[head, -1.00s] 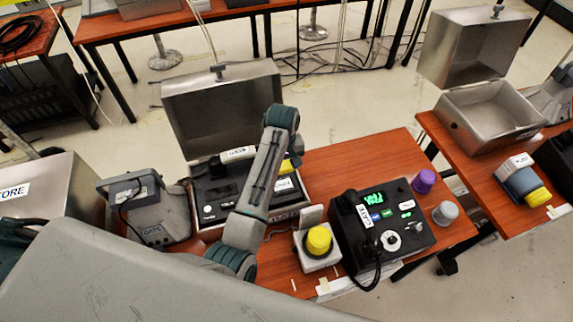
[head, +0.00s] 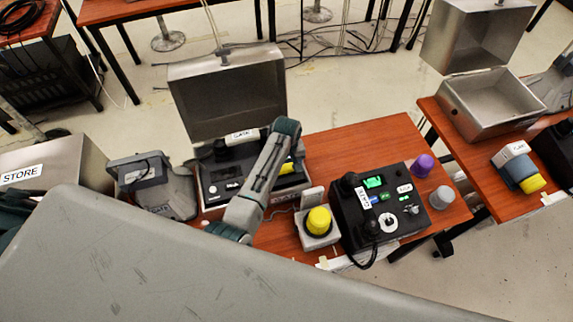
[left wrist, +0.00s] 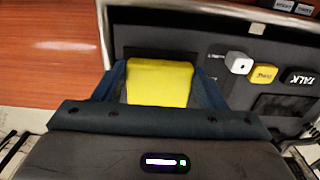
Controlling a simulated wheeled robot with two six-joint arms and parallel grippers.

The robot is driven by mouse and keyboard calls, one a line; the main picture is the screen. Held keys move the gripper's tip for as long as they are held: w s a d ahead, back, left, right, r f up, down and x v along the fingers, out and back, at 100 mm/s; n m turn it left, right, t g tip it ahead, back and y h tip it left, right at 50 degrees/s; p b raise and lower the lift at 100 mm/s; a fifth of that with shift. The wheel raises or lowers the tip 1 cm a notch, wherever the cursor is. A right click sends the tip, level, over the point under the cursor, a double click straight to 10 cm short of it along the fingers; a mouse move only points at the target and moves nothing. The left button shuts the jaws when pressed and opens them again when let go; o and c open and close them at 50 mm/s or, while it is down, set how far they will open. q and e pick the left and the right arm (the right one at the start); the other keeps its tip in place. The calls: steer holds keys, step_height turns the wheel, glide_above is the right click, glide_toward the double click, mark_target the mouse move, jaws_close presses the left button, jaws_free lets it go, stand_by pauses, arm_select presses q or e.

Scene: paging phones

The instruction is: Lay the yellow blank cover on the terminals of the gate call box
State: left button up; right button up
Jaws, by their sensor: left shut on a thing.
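The gate call box (head: 205,209) is a metal box with its lid (head: 228,97) standing open and a dark panel inside. My left arm reaches over it from the left and hides part of the panel. My left gripper (left wrist: 160,90) is shut on the yellow blank cover (left wrist: 160,78), with one finger on each side of it. The cover also shows in the head view (head: 287,168), at the right part of the box. In the left wrist view it is over the panel's edge, beside the white, yellow and black TALK keys (left wrist: 300,77). The terminals cannot be made out. My right gripper is not in view.
A grey device (head: 155,185) stands left of the box. A yellow-capped button (head: 319,221), a black desk phone (head: 385,212), a purple knob (head: 424,165) and a grey knob (head: 442,197) are to the right. Bare table (head: 355,148) lies behind the phone.

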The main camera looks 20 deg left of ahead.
mark_target(287, 168)
arm_select(q)
steer(key=shift+f, duration=0.15)
steer(key=o, duration=1)
steer(key=shift+r, duration=0.6)
step_height(287, 168, up, 11)
steer(key=b, duration=0.2)
steer(key=shift+b, duration=0.4)
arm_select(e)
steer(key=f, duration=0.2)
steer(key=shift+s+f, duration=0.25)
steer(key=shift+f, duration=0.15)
arm_select(q)
steer(key=shift+r, duration=0.1)
